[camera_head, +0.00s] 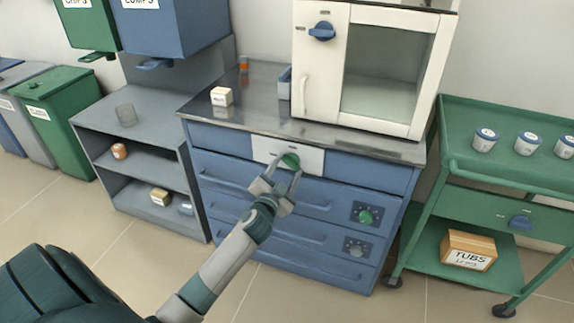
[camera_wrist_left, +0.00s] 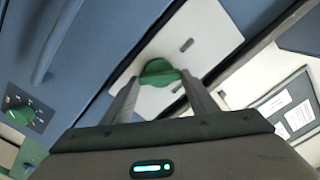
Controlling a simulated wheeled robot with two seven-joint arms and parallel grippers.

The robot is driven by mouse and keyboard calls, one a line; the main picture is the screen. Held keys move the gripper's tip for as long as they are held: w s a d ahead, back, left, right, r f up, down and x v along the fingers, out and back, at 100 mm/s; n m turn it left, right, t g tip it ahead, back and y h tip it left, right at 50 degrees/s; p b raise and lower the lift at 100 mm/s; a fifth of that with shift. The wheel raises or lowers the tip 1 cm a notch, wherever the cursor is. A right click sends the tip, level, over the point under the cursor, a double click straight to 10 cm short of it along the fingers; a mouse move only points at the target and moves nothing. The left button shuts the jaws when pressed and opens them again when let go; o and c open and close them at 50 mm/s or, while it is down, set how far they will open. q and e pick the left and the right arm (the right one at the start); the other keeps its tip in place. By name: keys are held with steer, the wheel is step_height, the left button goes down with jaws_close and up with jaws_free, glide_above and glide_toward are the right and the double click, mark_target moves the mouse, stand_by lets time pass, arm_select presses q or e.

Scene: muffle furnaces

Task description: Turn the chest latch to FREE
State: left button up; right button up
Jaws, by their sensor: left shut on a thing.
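The chest (camera_head: 228,163) is a blue drawer unit with a steel top. A white plate (camera_head: 263,149) sits at its upper front and carries a green latch knob (camera_head: 290,160). My left gripper (camera_head: 284,176) reaches the knob from below and is shut on it. In the left wrist view the green knob (camera_wrist_left: 159,72) shows between the two fingers of my left gripper (camera_wrist_left: 160,88), on the white plate (camera_wrist_left: 205,40). Small slot marks show on the plate, but no wording is readable. My right gripper is not in view.
A white furnace (camera_head: 322,85) with a blue knob (camera_head: 322,31) stands on the chest top. Another green knob (camera_head: 365,216) sits on the lower drawers. A green cart (camera_head: 500,183) with several tubs stands at the right. A grey shelf (camera_head: 128,150) stands at the left.

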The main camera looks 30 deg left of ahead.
arm_select(q)
steer(key=m+p, duration=0.1)
steer(key=m, duration=0.3)
steer(key=shift+d+m, duration=0.1)
steer(key=shift+m, duration=0.3)
steer(key=m+p, duration=0.1)
steer(key=m, duration=0.4)
steer(key=shift+f+m+p, duration=0.15)
steer(key=shift+m+p, duration=0.25)
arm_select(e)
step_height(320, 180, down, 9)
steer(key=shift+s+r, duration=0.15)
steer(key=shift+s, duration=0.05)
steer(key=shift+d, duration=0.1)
arm_select(q)
steer(key=o, duration=1)
steer(key=shift+o, duration=0.2)
